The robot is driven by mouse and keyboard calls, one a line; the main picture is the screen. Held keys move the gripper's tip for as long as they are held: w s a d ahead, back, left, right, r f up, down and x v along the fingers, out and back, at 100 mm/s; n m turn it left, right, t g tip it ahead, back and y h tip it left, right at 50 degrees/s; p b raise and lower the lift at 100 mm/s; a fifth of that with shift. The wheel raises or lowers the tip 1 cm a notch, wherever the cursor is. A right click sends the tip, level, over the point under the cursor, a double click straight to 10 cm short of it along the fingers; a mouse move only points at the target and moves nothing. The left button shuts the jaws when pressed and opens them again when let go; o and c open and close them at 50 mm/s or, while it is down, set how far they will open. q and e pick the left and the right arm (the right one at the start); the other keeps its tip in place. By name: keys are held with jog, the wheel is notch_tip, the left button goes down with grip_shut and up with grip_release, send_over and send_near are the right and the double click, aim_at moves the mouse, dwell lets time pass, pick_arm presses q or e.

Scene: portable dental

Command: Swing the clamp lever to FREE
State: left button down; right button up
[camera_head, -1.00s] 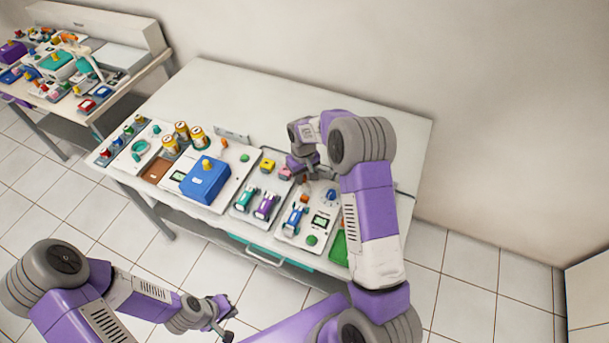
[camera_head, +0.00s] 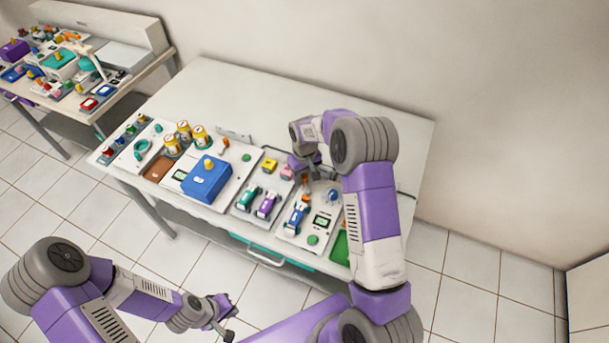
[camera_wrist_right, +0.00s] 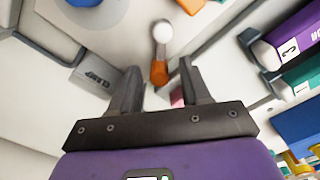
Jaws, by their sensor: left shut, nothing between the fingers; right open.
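In the right wrist view a short lever with a pale round knob, a grey shaft and an orange end (camera_wrist_right: 160,50) stands by a plate marked CLAMP (camera_wrist_right: 97,80). My right gripper (camera_wrist_right: 158,72) is open, with the lever's orange end showing between its fingertips; I cannot tell whether they touch. In the head view my right gripper (camera_head: 308,170) is low over the right part of the bench, and its own wrist partly hides the spot beneath. My left gripper (camera_head: 222,318) is shut and empty, off the bench's front edge.
The white bench (camera_head: 290,102) has free room at the back. A blue box (camera_head: 206,182), teal and purple handpieces (camera_head: 267,204) and a panel with a green button (camera_head: 313,239) crowd its front. A second bench (camera_head: 112,92) stands at the far left.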

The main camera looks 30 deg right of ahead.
aim_at(305, 176)
notch_tip(305, 176, up, 7)
jog(key=shift+r+p, duration=0.15)
jog(key=shift+p, duration=0.3)
dwell(0.3)
